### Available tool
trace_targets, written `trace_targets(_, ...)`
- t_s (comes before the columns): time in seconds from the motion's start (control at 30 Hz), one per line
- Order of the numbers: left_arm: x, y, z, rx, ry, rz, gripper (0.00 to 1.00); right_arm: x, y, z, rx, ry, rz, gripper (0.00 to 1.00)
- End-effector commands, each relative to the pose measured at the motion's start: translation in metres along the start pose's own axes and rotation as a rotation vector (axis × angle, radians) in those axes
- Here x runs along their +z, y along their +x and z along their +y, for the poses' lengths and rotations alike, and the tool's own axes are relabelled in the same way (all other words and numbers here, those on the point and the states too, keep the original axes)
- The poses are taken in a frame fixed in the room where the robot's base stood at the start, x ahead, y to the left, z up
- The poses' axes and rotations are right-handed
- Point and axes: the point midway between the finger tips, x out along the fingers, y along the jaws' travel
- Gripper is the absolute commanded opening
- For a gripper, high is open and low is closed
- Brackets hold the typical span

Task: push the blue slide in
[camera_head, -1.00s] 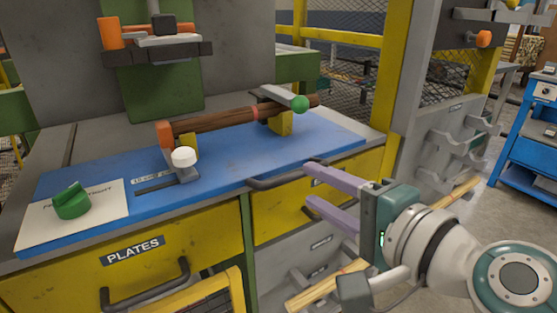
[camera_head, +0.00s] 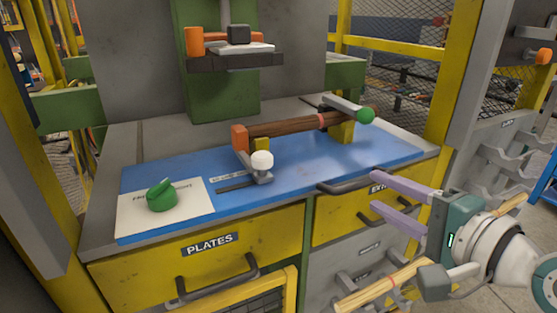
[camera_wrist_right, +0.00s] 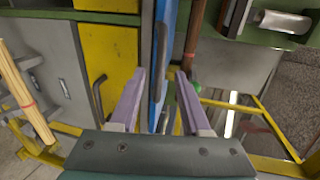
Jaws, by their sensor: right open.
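The blue slide (camera_head: 310,172) is a flat blue slab lying on top of the grey workbench, its front edge along the bench front above the yellow drawers. A dark wooden rod (camera_head: 300,126) lies above it on yellow supports. My right gripper (camera_head: 374,191) has two purple fingers, spread and empty, in front of the slide's right part, by the dark drawer handle. In the right wrist view the slide (camera_wrist_right: 161,60) appears as a narrow blue strip beyond the gap between the fingers (camera_wrist_right: 160,76); contact cannot be told. My left gripper is out of view.
A white knob (camera_head: 262,160) stands by a slot and a green knob (camera_head: 161,195) sits on a white label at the left. Light wooden rods (camera_head: 385,286) lie below. A press head (camera_head: 235,58) hangs behind.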

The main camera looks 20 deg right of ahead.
Motion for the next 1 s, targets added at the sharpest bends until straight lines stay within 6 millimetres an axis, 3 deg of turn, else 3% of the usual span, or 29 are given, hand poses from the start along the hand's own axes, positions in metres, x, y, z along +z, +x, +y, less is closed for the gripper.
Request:
trace_targets(0.1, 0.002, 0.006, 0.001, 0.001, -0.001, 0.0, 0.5, 0.0, 0.023, 0.001, -0.004, 0.0, 0.001, 0.47)
trace_targets(0.3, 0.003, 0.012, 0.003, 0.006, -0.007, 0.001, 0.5, 0.0, 0.047, 0.001, -0.001, -0.001, 0.0, 0.47)
trace_targets(0.7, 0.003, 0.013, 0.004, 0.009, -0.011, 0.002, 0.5, 0.001, 0.054, 0.0, 0.001, -0.001, -0.001, 0.47)
trace_targets(1.0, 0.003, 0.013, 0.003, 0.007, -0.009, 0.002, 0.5, 0.001, 0.054, 0.0, 0.001, -0.001, -0.001, 0.13)
